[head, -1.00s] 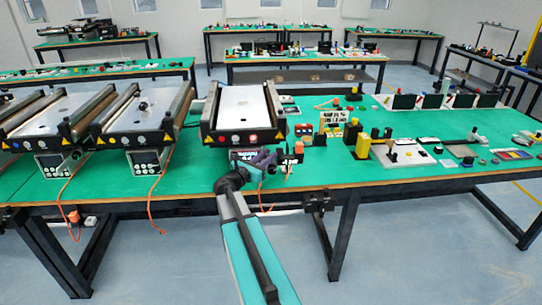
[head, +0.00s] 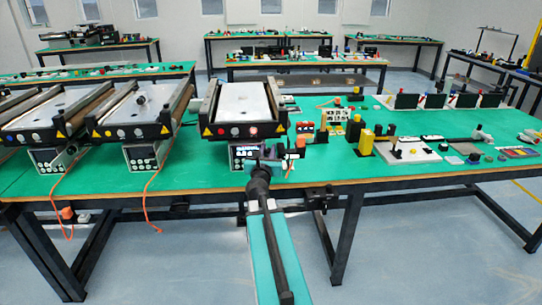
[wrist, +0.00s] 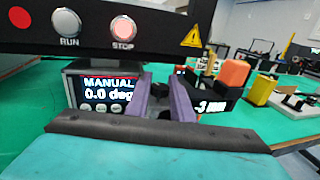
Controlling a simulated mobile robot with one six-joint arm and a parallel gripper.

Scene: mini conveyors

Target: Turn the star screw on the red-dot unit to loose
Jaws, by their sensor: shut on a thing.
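The red-dot unit (head: 240,100) is the mini conveyor at the middle of the near table in the head view. In the wrist view its dark front bar carries a red dot (wrist: 19,17), a RUN button and a lit STOP button. Its control box display (wrist: 106,88) below reads MANUAL and 0.0 deg. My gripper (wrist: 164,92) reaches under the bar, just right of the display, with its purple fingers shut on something. The star screw is hidden between and behind the fingers. My gripper also shows in the head view (head: 272,158), in front of the unit.
Two more conveyors (head: 140,108) stand to the left, with orange cables hanging off the table edge. An orange block (wrist: 234,73) and a yellow block (wrist: 260,90) stand to the right of my gripper. Many small parts cover the table's right side.

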